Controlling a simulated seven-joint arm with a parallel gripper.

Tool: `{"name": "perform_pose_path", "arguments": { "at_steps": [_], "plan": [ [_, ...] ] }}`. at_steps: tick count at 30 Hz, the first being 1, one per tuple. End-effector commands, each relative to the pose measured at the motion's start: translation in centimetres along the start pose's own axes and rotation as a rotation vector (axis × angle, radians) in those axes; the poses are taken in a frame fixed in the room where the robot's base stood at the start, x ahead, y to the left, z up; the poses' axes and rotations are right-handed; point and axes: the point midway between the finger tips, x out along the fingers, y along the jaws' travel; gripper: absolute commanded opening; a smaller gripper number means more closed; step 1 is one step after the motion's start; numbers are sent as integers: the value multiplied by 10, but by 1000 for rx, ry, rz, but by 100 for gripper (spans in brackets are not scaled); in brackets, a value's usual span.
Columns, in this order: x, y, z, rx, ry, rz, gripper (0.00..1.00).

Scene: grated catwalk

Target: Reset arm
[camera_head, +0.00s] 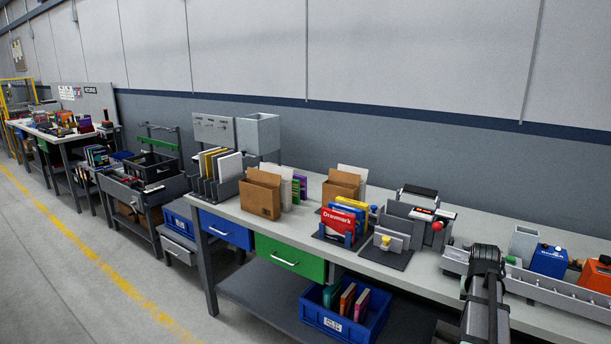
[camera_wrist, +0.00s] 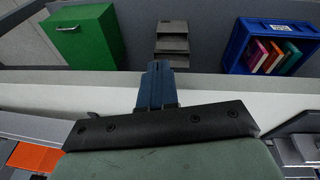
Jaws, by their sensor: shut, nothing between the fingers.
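My gripper (camera_wrist: 157,68) shows in the wrist view with its dark blue fingers together and nothing between them. It points out past the pale front edge of the workbench, with the darker shelf area beyond. In the head view my arm (camera_head: 485,295) rises at the lower right, in front of the bench; I cannot make out the fingertips there. No object is in contact with the fingers in the wrist view.
The long workbench (camera_head: 428,280) carries a cardboard box (camera_head: 261,194), a red Drawmark box (camera_head: 337,226) and a metal tray (camera_head: 565,293) near my arm. A green drawer (camera_head: 290,258) and blue bin (camera_head: 328,322) are below. The floor (camera_head: 70,285) at left is clear.

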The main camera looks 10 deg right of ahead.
Motion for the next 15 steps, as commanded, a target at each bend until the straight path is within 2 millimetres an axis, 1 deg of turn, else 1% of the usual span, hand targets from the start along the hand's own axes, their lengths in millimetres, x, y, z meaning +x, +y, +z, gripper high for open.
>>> {"name": "perform_pose_path", "arguments": {
  "at_steps": [1, 5, 8, 9, 11, 15],
  "plan": [
    [11, -10, 8, -14, -14, -5, 0],
    [41, -38, 25, -50, -51, -18, 0],
    [66, -62, 43, -83, -84, -28, 0],
    [76, -72, 51, -97, -98, -33, 0],
    [92, -86, 64, -117, -120, -39, 0],
    [125, -118, 96, -165, -169, -51, 0]
  ]
}}
